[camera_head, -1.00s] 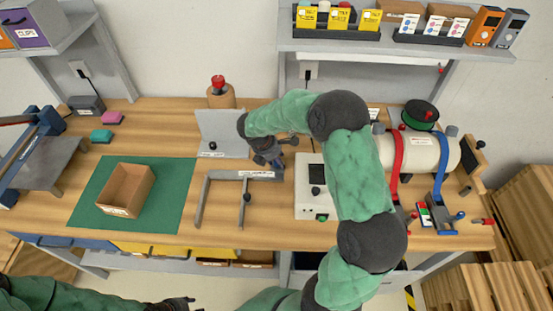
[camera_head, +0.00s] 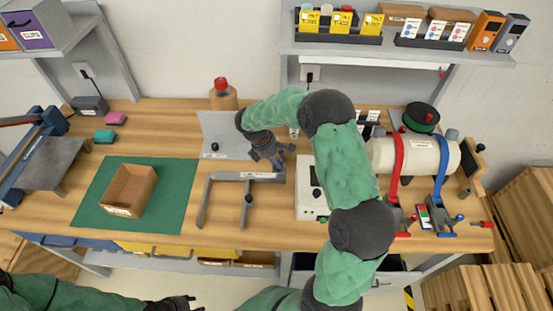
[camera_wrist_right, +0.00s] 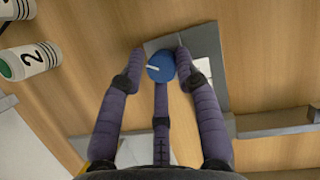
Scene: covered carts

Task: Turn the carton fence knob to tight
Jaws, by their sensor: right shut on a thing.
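The carton fence (camera_head: 207,200), a grey angled frame with a labelled bar, lies on the wooden bench right of the green mat. In the right wrist view, a round blue knob (camera_wrist_right: 160,68) with a white pointer line sits on a grey plate (camera_wrist_right: 200,42) of the fence. My right gripper (camera_head: 277,160) reaches down at the right end of the fence. Its fingers, also in the right wrist view (camera_wrist_right: 160,75), are shut around the knob. The tight marking is not readable. My left gripper (camera_head: 175,303) hangs low at the bottom edge, away from the fence.
An open cardboard box (camera_head: 130,190) sits on the green mat (camera_head: 176,205). A grey upright plate (camera_head: 222,135) stands behind the fence. A white device (camera_head: 308,195) lies close right of my gripper, partly behind my arm. A strapped white roll (camera_head: 420,155) is farther right.

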